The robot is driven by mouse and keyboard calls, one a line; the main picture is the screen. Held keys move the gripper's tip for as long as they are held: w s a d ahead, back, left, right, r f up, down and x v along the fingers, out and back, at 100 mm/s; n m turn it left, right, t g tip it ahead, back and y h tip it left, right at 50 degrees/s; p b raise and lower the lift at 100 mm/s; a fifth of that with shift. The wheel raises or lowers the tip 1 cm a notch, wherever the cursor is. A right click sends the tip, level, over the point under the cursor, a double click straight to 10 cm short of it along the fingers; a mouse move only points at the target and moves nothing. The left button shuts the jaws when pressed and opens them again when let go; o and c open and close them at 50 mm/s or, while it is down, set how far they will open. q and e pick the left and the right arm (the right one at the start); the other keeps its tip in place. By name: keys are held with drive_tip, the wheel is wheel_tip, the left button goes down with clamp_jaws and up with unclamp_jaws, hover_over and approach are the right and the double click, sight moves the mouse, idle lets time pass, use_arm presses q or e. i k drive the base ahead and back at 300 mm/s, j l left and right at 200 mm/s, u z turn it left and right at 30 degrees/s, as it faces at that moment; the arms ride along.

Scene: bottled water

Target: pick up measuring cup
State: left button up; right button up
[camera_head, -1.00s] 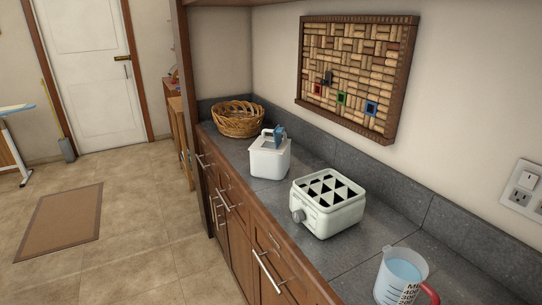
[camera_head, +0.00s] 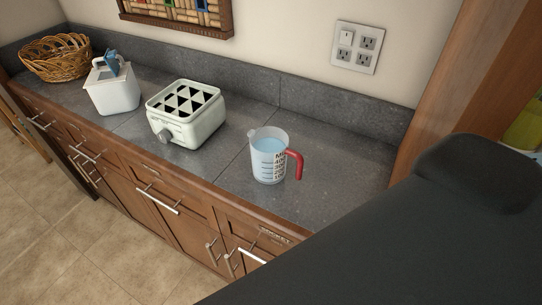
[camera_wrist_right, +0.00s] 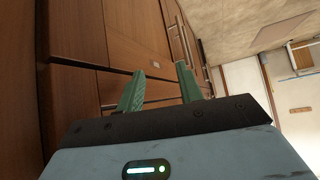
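The measuring cup (camera_head: 268,158) stands upright on the grey counter in the head view. It is clear with dark markings, a red handle on its right side, and bluish contents. My right gripper (camera_wrist_right: 160,82) shows in the right wrist view with its two green fingers apart and nothing between them. Behind the fingers are wooden cabinet fronts; the cup is not in that view. A dark part of my right arm fills the lower right of the head view. My left gripper is in neither view.
A white toaster-like box (camera_head: 187,115) stands left of the cup. Farther left are a white container (camera_head: 112,92) and a wicker basket (camera_head: 56,62). The counter (camera_head: 325,190) is clear right of the cup. A wall outlet (camera_head: 357,47) and wooden panel (camera_head: 455,75) are behind it.

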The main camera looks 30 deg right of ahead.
sight(269, 146)
drive_tip(key=k, duration=0.5)
drive_tip(key=z, duration=1.05)
drive_tip(key=i+j+z, duration=0.1)
drive_tip(key=j+z, duration=1.25)
drive_tip(key=j, duration=0.35)
drive_tip(key=k+j, duration=0.1)
drive_tip(key=j, duration=0.2)
drive_tip(key=j+z, duration=0.15)
drive_tip(key=j, duration=0.15)
drive_tip(key=k+j, duration=0.15)
drive_tip(key=j, duration=0.15)
drive_tip(key=k+j, duration=0.1)
drive_tip(key=j, duration=0.3)
drive_tip(key=k+j, duration=0.1)
drive_tip(key=j, duration=0.35)
drive_tip(key=k+j+z, duration=0.1)
drive_tip(key=j, duration=0.3)
